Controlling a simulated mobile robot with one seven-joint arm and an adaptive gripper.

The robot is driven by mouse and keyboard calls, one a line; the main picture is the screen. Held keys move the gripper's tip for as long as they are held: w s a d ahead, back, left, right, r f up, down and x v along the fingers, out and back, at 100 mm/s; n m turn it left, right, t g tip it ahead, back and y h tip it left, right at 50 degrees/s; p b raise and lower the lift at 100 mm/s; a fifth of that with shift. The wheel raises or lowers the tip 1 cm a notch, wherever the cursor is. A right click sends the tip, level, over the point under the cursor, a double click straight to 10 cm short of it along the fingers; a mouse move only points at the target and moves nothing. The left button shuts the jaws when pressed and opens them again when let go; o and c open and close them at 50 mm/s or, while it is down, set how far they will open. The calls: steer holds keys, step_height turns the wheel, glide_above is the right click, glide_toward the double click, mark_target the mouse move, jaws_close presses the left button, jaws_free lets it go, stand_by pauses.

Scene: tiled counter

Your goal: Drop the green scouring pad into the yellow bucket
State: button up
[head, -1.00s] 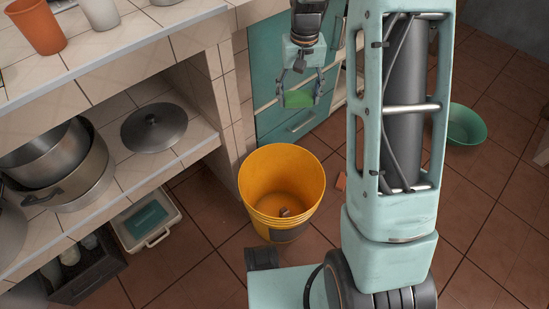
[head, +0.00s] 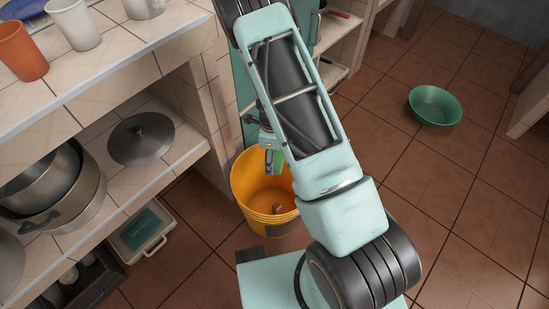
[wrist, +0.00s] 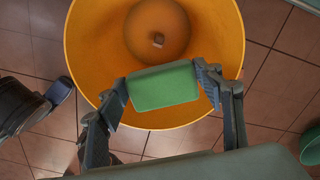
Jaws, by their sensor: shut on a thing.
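The yellow bucket (head: 241,188) stands upright on the floor, partly hidden behind my arm in the head view. Its wide opening also shows in the wrist view (wrist: 88,45). My gripper (head: 271,158) is shut on the green scouring pad (head: 278,163), which hangs on edge at the bucket's opening in the head view. The pad's exact height over the rim is hard to tell.

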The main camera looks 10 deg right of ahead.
mark_target(274, 160)
steer(key=shift+s+d+f+m, duration=0.35)
steer(key=shift+f+m, duration=0.25)
steer(key=shift+f, duration=0.05)
step_height(274, 160, down, 6)
steer(key=b, duration=0.5)
steer(key=shift+r, duration=0.15)
steer(key=o, duration=1)
steer(key=shift+r, duration=0.15)
step_height(274, 160, up, 12)
steer(key=shift+f, duration=0.1)
